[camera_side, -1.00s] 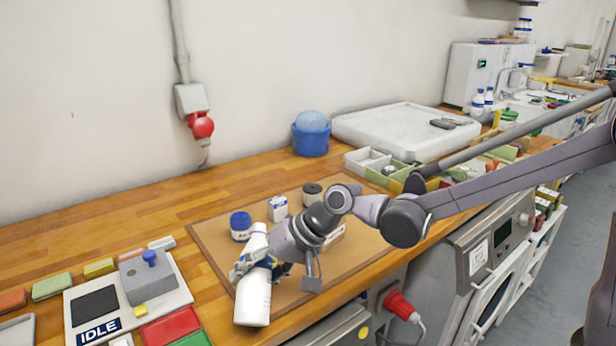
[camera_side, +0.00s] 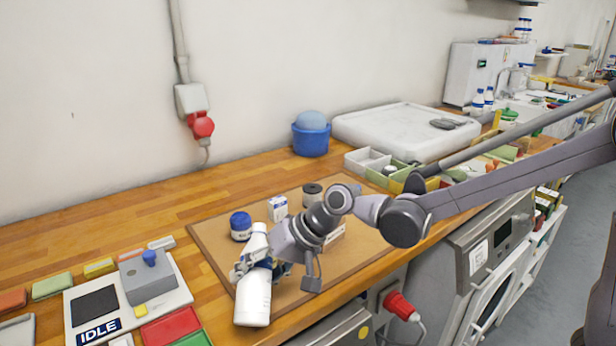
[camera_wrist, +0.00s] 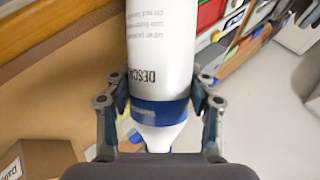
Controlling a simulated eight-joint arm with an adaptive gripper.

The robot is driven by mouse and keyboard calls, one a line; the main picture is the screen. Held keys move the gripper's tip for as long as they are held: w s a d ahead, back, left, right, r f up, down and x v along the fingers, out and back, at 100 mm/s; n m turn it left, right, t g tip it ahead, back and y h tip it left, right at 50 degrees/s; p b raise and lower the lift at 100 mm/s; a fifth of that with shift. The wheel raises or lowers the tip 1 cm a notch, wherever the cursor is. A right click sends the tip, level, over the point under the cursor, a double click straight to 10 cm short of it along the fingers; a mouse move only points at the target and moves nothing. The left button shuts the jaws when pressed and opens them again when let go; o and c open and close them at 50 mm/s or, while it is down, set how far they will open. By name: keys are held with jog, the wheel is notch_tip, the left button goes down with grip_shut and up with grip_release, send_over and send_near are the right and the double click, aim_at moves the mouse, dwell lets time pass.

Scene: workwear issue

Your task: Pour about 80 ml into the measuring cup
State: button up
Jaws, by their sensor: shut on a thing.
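A white bottle (camera_side: 253,298) with a blue band is in my gripper (camera_side: 262,266) at the front of the brown board. In the wrist view the bottle (camera_wrist: 160,55) shows dark lettering starting "DESCA", and the fingers of my gripper (camera_wrist: 160,103) stand on both sides near the blue band. My gripper is shut on the bottle. In the side view the narrow end points up and the wide end down; I cannot tell whether the base touches anything. I cannot make out a measuring cup in either view.
A blue-lidded jar (camera_side: 241,227), a small white box (camera_side: 278,208) and a dark-lidded jar (camera_side: 312,194) stand on the brown board (camera_side: 215,228). A panel reading IDLE (camera_side: 98,331) lies at the left. A blue bucket (camera_side: 311,141) stands behind.

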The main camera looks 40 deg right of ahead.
jog(key=shift+r, duration=0.1)
dwell(0.5)
jog(key=shift+d+r+t+h, duration=0.1)
jog(key=shift+r+t+h, duration=0.05)
jog(key=shift+t+h, duration=0.15)
jog(key=shift+w+d+r+n+t+h, duration=0.25)
jog(key=shift+w+n+t+h, duration=0.15)
jog(key=shift+t, duration=0.2)
jog(key=shift+w+d+r+n+t+h, duration=0.2)
jog(key=shift+w+r+n+t+h, duration=0.1)
jog(key=shift+n+t, duration=0.25)
jog(key=shift+s+a+r+n+t+h, duration=0.1)
jog(key=shift+n+t+h, duration=0.25)
jog(key=shift+t, duration=0.35)
jog(key=shift+r+n+t+h, duration=0.1)
jog(key=shift+n+t+h, duration=0.25)
jog(key=shift+t, duration=0.3)
jog(key=shift+w+f+n+t+h+b, duration=0.2)
jog(key=shift+n+t+h+b, duration=0.35)
jog(key=shift+t, duration=0.65)
